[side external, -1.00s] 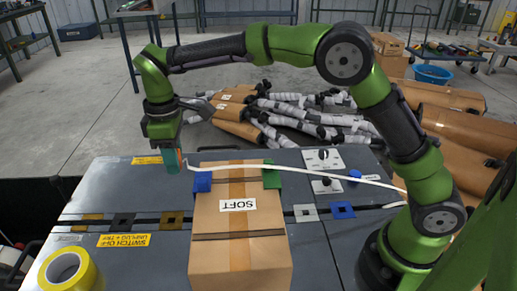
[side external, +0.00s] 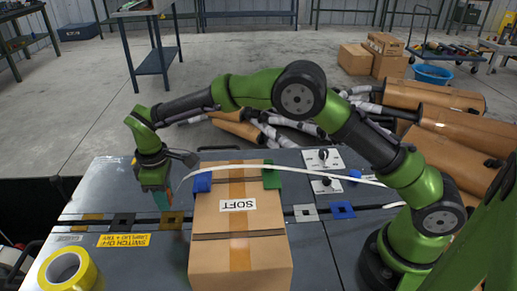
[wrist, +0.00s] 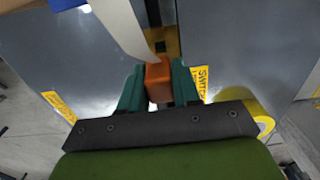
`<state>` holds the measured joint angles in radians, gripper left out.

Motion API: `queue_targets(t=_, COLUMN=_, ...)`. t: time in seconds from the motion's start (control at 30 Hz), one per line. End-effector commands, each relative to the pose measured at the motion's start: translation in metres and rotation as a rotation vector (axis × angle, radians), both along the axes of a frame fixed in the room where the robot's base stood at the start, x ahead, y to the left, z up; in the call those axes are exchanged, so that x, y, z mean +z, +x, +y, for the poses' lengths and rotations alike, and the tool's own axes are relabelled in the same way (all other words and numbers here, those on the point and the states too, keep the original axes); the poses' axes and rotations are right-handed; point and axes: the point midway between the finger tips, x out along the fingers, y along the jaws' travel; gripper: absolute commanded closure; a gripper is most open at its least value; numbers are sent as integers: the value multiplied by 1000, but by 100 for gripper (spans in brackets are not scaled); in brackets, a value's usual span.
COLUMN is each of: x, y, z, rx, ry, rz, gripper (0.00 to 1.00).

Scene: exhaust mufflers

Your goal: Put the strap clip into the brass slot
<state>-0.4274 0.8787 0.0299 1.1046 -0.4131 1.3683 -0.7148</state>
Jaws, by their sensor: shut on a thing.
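The strap clip (wrist: 158,80) is an orange block between the two teal fingers of my gripper (wrist: 158,88), which is shut on it. A white strap (side external: 290,172) runs from the clip across the top of the box to the right. In the side view my gripper (side external: 162,200) hangs above the bench groove, left of the box, and hides most of the clip. A gold plate that looks like the brass slot (side external: 92,217) lies further left. A browner slotted plate (side external: 174,219) lies just beside the gripper; it seems to show ahead of the clip in the wrist view (wrist: 164,42).
A cardboard box (side external: 240,260) marked SOFT stands right of my gripper, with blue (side external: 202,183) and green (side external: 272,176) corner pieces. Black (side external: 122,219), silver (side external: 305,213) and blue (side external: 342,210) plates share the groove. Yellow tape (side external: 70,270) sits at the front left.

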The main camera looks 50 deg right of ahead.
Motion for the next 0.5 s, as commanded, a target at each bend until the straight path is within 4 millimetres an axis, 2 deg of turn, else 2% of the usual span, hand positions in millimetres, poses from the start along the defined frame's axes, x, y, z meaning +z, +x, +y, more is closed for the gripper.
queue_targets(t=0.37, x=1, y=1, z=-1, rx=-2, ry=4, rz=-1, gripper=95)
queue_targets(t=0.5, x=2, y=1, z=0, rx=104, ry=6, rz=-2, gripper=95)
